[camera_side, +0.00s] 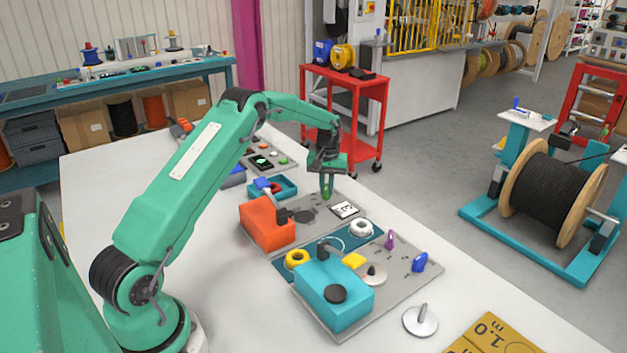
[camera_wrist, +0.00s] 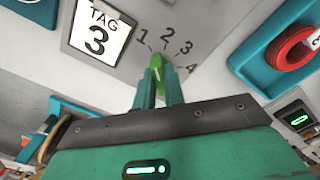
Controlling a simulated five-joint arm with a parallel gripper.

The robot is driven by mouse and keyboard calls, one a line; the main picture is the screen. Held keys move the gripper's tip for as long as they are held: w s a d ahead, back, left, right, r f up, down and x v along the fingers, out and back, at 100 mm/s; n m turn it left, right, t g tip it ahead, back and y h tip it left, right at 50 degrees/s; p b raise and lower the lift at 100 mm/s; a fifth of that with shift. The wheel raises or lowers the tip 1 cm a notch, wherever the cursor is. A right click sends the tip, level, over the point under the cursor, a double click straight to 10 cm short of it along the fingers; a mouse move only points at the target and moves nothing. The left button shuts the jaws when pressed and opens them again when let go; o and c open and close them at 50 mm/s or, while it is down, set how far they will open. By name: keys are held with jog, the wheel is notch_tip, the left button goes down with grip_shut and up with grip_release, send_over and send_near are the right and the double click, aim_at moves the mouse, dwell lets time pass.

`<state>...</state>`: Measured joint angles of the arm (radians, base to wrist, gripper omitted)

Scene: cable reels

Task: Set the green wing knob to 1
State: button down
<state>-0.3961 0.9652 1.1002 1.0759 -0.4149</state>
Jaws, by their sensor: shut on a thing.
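The green wing knob (camera_wrist: 157,61) is between my gripper's fingertips (camera_wrist: 158,74) in the wrist view. My gripper is shut on it. The numbers 1 to 4 fan around the knob's far side on a grey panel (camera_wrist: 122,64). The knob's visible tip seems to point near the 1 and 2 marks; the fingers hide much of it, and I cannot tell the exact setting. A white card reading TAG 3 (camera_wrist: 97,38) is left of the numbers. In the side view my gripper (camera_side: 326,194) points down at the panel, behind the tag card (camera_side: 343,209).
An orange box (camera_side: 267,224) stands left of my gripper. A teal box (camera_side: 335,296), yellow ring (camera_side: 297,258), white ring (camera_side: 361,228), purple knob (camera_side: 390,239) and blue knob (camera_side: 419,262) are nearer the camera. A teal tray (camera_side: 286,188) lies beyond. The white table is clear at front left.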

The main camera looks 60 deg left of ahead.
aim_at(327, 186)
jog(key=shift+n, duration=1.6)
jog(key=c, duration=1.5)
grip_release()
jog(key=shift+r, duration=0.1)
jog(key=shift+r, duration=3.4)
